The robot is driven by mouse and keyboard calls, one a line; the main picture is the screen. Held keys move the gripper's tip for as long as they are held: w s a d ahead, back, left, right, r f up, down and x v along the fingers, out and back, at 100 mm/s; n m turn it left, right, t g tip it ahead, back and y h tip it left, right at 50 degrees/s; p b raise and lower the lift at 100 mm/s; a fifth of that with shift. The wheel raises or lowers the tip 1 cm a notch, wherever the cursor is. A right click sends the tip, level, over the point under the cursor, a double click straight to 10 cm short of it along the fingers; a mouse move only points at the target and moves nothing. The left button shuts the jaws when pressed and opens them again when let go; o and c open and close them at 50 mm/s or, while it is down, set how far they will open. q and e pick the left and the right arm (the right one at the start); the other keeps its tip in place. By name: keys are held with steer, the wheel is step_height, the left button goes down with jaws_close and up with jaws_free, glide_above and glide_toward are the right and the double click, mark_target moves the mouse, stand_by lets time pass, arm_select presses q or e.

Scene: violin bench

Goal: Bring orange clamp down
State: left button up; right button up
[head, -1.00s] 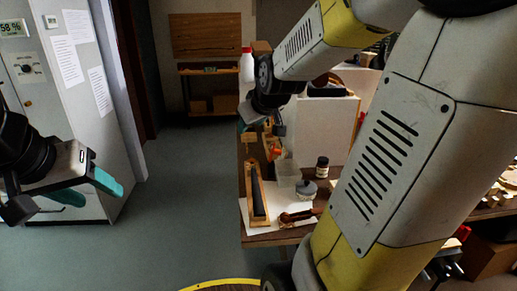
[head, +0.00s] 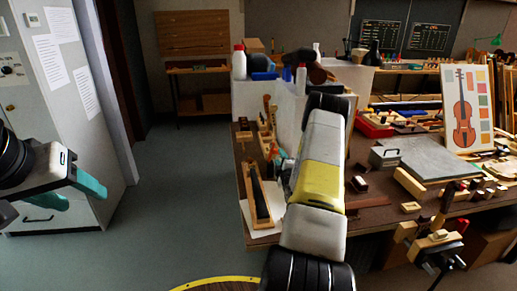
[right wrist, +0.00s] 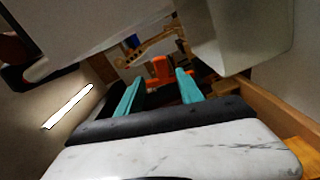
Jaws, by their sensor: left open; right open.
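The orange clamp (right wrist: 160,68) shows in the right wrist view, just beyond and between the two teal fingertips. My right gripper (right wrist: 159,82) is open, with nothing between its fingers that I can make out as held. In the head view, my right forearm covers most of that gripper; only a bit of teal (head: 284,165) shows beside it, near the bench's left end. I cannot tell how far the fingers are from the clamp. My left gripper (head: 72,192) is open and empty at the far left, in front of the grey cabinet.
The wooden bench (head: 377,215) runs right from the middle. A wooden tray with a dark strip (head: 258,197) lies on its near left corner. White blocks with bottles stand behind. A grey slab (head: 425,157) and violin chart (head: 463,110) are to the right. The left floor is clear.

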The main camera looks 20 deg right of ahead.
mark_target(274, 153)
steer(key=x, duration=0.7)
steer(key=shift+w+d+f, duration=0.2)
steer(key=shift+w+d, duration=0.05)
jaws_close()
stand_by(1.2)
